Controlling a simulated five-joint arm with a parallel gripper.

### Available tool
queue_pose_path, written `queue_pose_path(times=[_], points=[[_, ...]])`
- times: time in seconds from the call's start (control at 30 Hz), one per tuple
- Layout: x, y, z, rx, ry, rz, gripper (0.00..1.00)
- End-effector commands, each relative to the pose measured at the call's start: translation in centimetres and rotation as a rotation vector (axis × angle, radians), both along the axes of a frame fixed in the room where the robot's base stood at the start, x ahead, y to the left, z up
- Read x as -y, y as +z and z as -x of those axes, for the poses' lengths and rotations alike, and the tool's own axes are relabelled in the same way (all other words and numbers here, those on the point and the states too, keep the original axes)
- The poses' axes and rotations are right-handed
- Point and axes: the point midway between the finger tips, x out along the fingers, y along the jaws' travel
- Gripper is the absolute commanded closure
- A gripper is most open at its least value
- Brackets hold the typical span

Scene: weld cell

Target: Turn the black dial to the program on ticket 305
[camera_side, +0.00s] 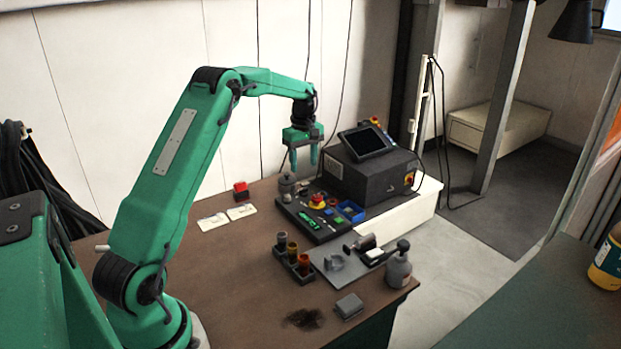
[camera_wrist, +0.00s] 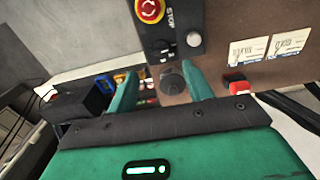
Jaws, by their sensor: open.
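My gripper (camera_side: 303,165) is open and empty, fingers pointing down, above the back of the black control panel (camera_side: 322,228). In the wrist view my gripper (camera_wrist: 163,68) has its two green fingers apart. A dark round knob (camera_wrist: 163,47) shows on the panel just beyond the fingertips; it may be the black dial, but its setting is unreadable. A dark round object (camera_wrist: 172,80) shows between the fingers. Two white tickets (camera_wrist: 248,52) (camera_wrist: 289,42) lie on the brown table, also in the side view (camera_side: 213,221) (camera_side: 242,211); their numbers are too small to read.
The panel carries a red stop button (camera_wrist: 150,9) and a pale knob (camera_wrist: 193,39). A red block (camera_side: 241,189) stands behind the tickets. A dark box with a screen (camera_side: 367,142) stands right of the gripper. A cup rack (camera_side: 293,262) and bottle (camera_side: 398,268) are nearer the camera.

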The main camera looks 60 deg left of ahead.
Motion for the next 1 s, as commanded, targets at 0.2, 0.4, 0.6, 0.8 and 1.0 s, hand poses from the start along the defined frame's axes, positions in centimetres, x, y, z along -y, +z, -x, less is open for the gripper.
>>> queue_pose_path(times=[0.2,0.4,0.6,0.8,1.0], points=[[-0.3,-0.3,0.0,-0.003,0.010,0.002,0.49],[-0.2,-0.9,-0.1,-0.003,0.009,0.002,0.49],[-0.2,-2.7,0.0,-0.004,0.009,0.002,0.49],[-0.2,-5.2,0.0,-0.004,0.008,0.002,0.49],[-0.2,-7.2,0.0,-0.003,0.008,0.002,0.49]])
